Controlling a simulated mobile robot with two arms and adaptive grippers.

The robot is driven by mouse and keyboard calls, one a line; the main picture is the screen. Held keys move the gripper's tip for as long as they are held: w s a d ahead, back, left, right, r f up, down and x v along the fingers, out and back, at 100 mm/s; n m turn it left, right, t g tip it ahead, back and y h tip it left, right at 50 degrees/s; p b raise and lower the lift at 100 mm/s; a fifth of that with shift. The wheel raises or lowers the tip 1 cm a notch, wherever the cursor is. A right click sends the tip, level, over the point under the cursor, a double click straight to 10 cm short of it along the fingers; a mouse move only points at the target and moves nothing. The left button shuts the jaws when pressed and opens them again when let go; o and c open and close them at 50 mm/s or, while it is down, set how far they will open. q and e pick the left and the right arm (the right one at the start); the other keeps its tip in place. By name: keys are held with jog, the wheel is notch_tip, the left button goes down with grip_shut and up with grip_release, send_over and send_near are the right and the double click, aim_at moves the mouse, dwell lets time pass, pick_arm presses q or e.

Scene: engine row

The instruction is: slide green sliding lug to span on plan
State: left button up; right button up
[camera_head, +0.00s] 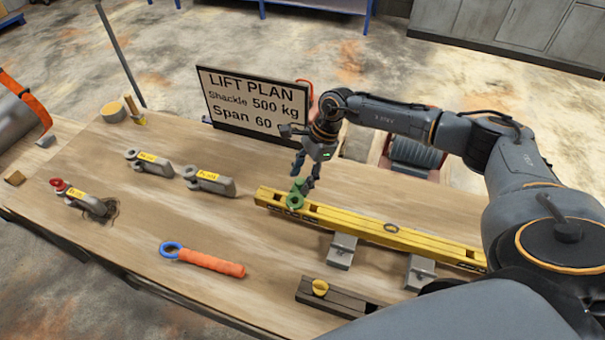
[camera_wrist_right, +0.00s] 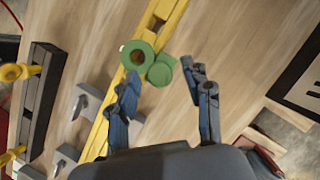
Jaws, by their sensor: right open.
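The green sliding lug (camera_head: 296,196) sits on the yellow spreader beam (camera_head: 345,222), near the beam's left end. In the right wrist view the green lug (camera_wrist_right: 150,62) shows a ring and a round knob. My right gripper (camera_head: 304,180) is at the lug from above and behind. Its fingers (camera_wrist_right: 165,88) are apart in the wrist view, with the knob just ahead of and between the tips; I cannot tell whether they touch it. The plan board (camera_head: 253,102) stands behind and reads "Span 60" and "Shackle 500 kg". My left gripper is not in view.
Grey blocks (camera_head: 341,251) support the beam. An orange-handled tool (camera_head: 205,262) and several tagged shackles (camera_head: 208,180) lie left. The table between them is clear.

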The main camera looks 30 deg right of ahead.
grip_shut()
jog(key=shift+w+a+f, duration=0.1)
jog(key=shift+w, duration=0.05)
jog(key=w+a+b, duration=0.3)
jog(key=shift+w+b, duration=0.2)
jog(key=shift+b, duration=0.1)
grip_release()
